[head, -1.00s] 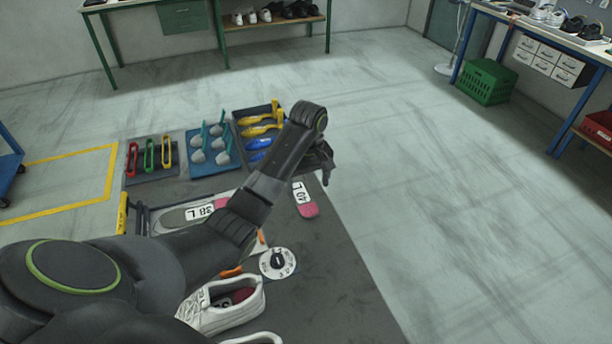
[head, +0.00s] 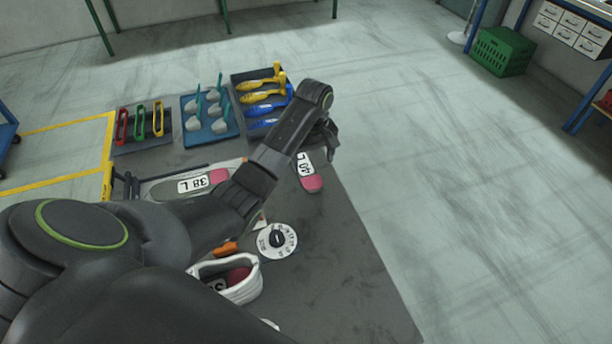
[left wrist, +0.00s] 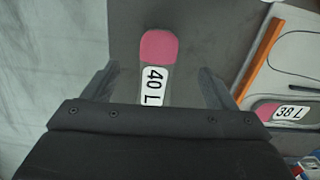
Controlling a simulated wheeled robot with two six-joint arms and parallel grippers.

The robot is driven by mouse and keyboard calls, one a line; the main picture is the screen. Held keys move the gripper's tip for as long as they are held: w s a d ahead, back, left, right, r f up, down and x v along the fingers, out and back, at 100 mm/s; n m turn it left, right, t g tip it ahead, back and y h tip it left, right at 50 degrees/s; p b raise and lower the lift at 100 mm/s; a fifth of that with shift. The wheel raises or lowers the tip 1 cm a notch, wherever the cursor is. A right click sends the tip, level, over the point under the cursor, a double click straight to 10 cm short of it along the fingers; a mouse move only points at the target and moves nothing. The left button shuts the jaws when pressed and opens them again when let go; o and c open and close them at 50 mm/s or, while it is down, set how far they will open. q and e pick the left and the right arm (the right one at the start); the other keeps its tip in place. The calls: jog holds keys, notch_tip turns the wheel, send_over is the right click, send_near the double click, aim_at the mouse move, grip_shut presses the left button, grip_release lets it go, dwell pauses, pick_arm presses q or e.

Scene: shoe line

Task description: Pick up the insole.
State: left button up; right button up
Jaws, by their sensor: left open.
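A grey insole with a pink end and a white "40 L" label (head: 311,181) lies on the dark table near its right edge. My left gripper (head: 328,144) is above its far end in the head view and partly hides it. In the left wrist view, the open left gripper (left wrist: 158,68) has one finger on each side of the 40 L insole (left wrist: 159,48), holding nothing. The gripper body covers the insole's other end there. A second insole, labelled "38 L" (head: 194,184), lies to the left, partly behind my arm. My right gripper is not in view.
A white shoe (head: 240,291) with a pink-ended insert and a round white dial (head: 276,240) are on the near table. Trays with coloured tools (head: 236,80) stand at the far end. An orange strip (left wrist: 262,54) lies right of the insole. Floor lies beyond the table's right edge.

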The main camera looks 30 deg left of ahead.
aim_at(312, 182)
pick_arm(q)
notch_tip(312, 182, down, 2)
jog(key=shift+f, duration=1.1)
notch_tip(312, 182, down, 4)
jog(key=shift+w+f, duration=0.15)
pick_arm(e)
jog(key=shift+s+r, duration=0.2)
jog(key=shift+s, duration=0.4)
pick_arm(q)
jog(key=c, duration=1.1)
jog(key=shift+o, duration=0.2)
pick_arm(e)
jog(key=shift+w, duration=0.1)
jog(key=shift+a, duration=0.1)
